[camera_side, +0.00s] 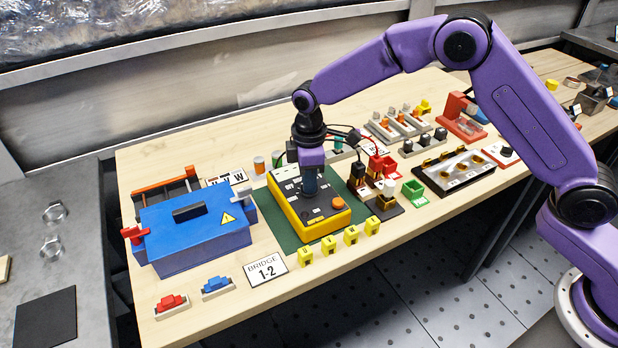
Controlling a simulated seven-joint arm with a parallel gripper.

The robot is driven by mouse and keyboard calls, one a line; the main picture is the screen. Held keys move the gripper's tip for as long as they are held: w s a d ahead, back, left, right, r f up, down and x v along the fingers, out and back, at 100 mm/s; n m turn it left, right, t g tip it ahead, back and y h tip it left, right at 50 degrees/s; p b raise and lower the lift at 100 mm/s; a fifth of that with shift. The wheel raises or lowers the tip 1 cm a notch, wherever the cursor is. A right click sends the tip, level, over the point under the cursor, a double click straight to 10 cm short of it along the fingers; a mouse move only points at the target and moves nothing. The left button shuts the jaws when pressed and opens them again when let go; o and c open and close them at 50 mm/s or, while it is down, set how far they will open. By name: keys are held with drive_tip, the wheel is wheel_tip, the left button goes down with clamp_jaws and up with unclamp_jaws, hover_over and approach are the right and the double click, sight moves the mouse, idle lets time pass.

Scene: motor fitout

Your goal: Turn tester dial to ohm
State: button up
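The tester (322,226) is a yellow box with a black top face and an orange round button (338,204). It lies on a dark green mat (273,222) in the middle of the wooden bench. My gripper (311,186) points straight down over the middle of the tester's top face, at or just above where a dial would be. The dial itself is hidden behind my gripper or too small to make out. The markings on the face are too small to read. I cannot tell whether the fingers are open or shut, or touching anything.
A blue box (196,228) with a warning sign stands left of the tester. Several yellow blocks (328,245) line the mat's front edge. A "BRIDGE 1-2" card (267,270) lies in front.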

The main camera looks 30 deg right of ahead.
drive_tip(key=o, duration=0.4)
drive_tip(key=shift+r, duration=0.1)
wheel_tip(320, 180, up, 17)
drive_tip(key=shift+r, duration=0.15)
drive_tip(key=shift+s, duration=0.1)
idle(0.6)
drive_tip(key=shift+m, duration=0.7)
drive_tip(key=s+d+f, duration=0.1)
drive_tip(key=s+d, duration=0.5)
drive_tip(key=s, duration=0.5)
drive_tip(key=s+d+f, duration=0.2)
drive_tip(key=s+d, duration=0.5)
drive_tip(key=s, duration=0.5)
drive_tip(key=s+d+f, duration=0.2)
drive_tip(key=s+d, duration=0.5)
drive_tip(key=s, duration=0.5)
drive_tip(key=shift+s+d+f, duration=0.1)
drive_tip(key=shift+f, duration=0.05)
